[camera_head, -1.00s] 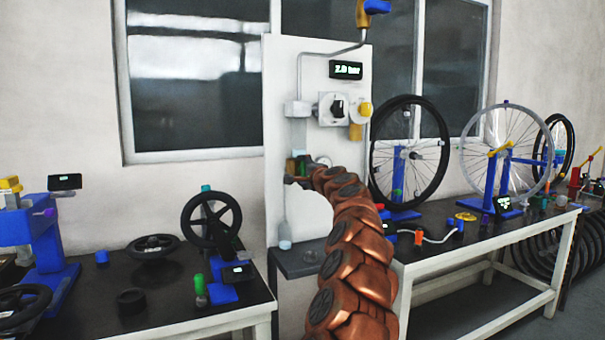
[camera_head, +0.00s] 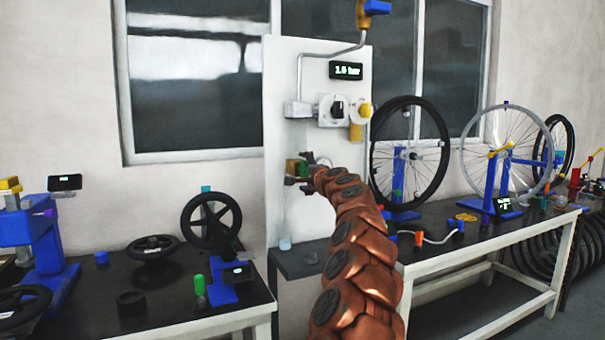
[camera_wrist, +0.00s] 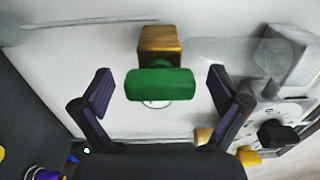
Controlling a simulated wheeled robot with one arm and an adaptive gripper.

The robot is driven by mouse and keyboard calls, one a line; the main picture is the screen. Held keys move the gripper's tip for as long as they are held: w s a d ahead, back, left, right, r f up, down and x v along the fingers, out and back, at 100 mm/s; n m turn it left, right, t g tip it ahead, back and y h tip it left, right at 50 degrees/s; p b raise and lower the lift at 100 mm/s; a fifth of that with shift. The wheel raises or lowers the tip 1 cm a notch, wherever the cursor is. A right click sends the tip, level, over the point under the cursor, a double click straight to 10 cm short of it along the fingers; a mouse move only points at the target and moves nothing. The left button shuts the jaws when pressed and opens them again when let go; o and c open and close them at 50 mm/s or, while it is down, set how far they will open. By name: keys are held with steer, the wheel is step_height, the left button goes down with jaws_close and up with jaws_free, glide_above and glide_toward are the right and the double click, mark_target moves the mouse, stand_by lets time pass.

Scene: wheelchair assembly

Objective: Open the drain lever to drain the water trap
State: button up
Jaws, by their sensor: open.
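The drain lever has a green handle (camera_wrist: 160,84) in front of a brass valve block (camera_wrist: 160,43) in the wrist view. The handle lies crosswise between my gripper's (camera_wrist: 161,88) open fingers, with a gap at each end. In the head view the green handle (camera_head: 303,168) and brass block (camera_head: 291,167) show at the white panel (camera_head: 280,85), low on its left side, with my gripper (camera_head: 303,172) around them. A small cup (camera_head: 285,244) stands on the shelf below.
A pressure display (camera_head: 346,71) reads about 1.0 bar. A black knob (camera_head: 337,108) and yellow-capped part (camera_head: 362,110) sit above my arm. A grey shelf (camera_head: 300,264) juts out below. Benches with wheels stand on both sides.

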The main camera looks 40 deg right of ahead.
steer(key=v, duration=1.1)
steer(key=shift+a, duration=0.2)
stand_by(0.4)
steer(key=shift+s, duration=0.15)
stand_by(0.3)
